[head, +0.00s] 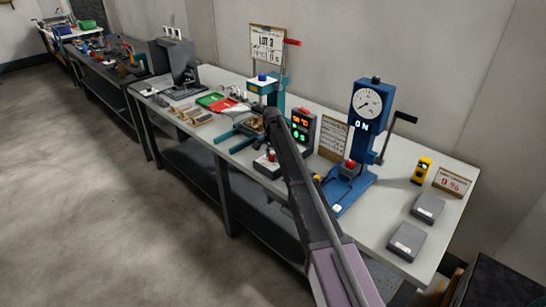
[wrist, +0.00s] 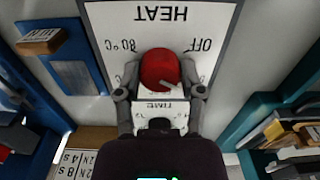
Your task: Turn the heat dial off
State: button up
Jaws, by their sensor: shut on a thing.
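In the wrist view, a white panel (wrist: 160,38) reads HEAT upside down, with OFF at the right of the dial and 80 °C at the left. The round red heat dial (wrist: 158,68) sits between these marks. My gripper (wrist: 159,92) is shut on the dial, one grey finger on each side. A short pale mark shows at the dial's lower right; I cannot tell for sure which setting it points to. A TIME label lies just below, partly hidden by my gripper. In the head view, my dark arm hides the gripper's tips and the grip.
A black display box (head: 303,128) with red and green readouts stands beside my arm. A blue press with a round gauge (head: 368,103) and a side lever stands to the right. Two grey boxes and a yellow device (head: 421,170) are near the bench's right end.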

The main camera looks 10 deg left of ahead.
jog(key=shift+d+n, duration=0.1)
jog(key=shift+n, duration=0.3)
jog(key=n, duration=0.5)
jog(key=shift+s, duration=0.1)
jog(key=n, duration=0.6)
dwell(0.3)
jog(key=o, duration=1.2)
jog(key=shift+c, duration=0.2)
